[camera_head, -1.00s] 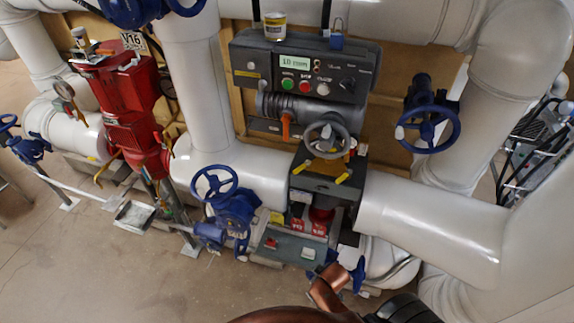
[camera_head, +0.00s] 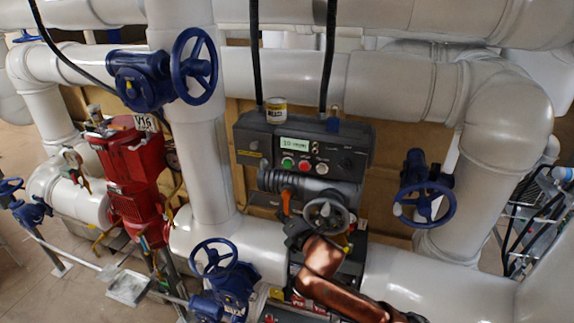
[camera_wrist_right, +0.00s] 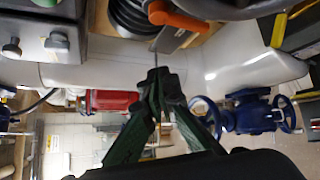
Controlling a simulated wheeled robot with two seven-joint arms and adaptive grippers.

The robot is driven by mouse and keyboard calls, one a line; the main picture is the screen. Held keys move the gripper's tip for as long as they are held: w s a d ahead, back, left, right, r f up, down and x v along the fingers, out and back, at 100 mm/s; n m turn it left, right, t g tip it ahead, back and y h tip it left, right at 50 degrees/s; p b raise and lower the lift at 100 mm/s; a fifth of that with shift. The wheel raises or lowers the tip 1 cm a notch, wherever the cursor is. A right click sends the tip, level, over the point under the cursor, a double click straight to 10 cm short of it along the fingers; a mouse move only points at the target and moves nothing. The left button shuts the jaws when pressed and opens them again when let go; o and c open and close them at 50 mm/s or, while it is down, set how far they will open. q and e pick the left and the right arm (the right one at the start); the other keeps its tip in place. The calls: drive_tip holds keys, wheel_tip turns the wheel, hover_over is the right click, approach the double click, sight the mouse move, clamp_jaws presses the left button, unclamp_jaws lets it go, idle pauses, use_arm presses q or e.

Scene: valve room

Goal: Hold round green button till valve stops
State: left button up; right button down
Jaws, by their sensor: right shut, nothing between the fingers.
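The round green button (camera_head: 287,163) is on the front of the dark grey control box (camera_head: 350,137), left of a red button (camera_head: 304,165) and a pale button (camera_head: 322,168). A lit display (camera_head: 302,145) is above them. My right gripper (camera_head: 292,227) is in front of the valve block, below the buttons and apart from the green one. In the right wrist view its fingers (camera_wrist_right: 160,78) meet at the tips and hold nothing. My left gripper is not in view.
A grey handwheel (camera_head: 328,215) is just right of my gripper, and an orange lever (camera_head: 286,202) is just above it. Blue handwheels stand at the lower left (camera_head: 213,258) and right (camera_head: 425,203). A red pump (camera_head: 133,170) is at the left.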

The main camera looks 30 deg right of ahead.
sight(288, 164)
wheel_tip(288, 164, up, 13)
drive_tip(key=s+a+n+t, duration=0.1)
drive_tip(key=a+n+t, duration=0.1)
drive_tip(key=n, duration=0.3)
drive_tip(key=shift+s+a+t+y, duration=0.3)
drive_tip(key=shift+a, duration=0.1)
drive_tip(key=w+d, duration=0.5)
drive_tip(key=d, duration=0.1)
drive_tip(key=shift+w+d+b, duration=0.35)
drive_tip(key=shift+d, duration=0.1)
idle(0.6)
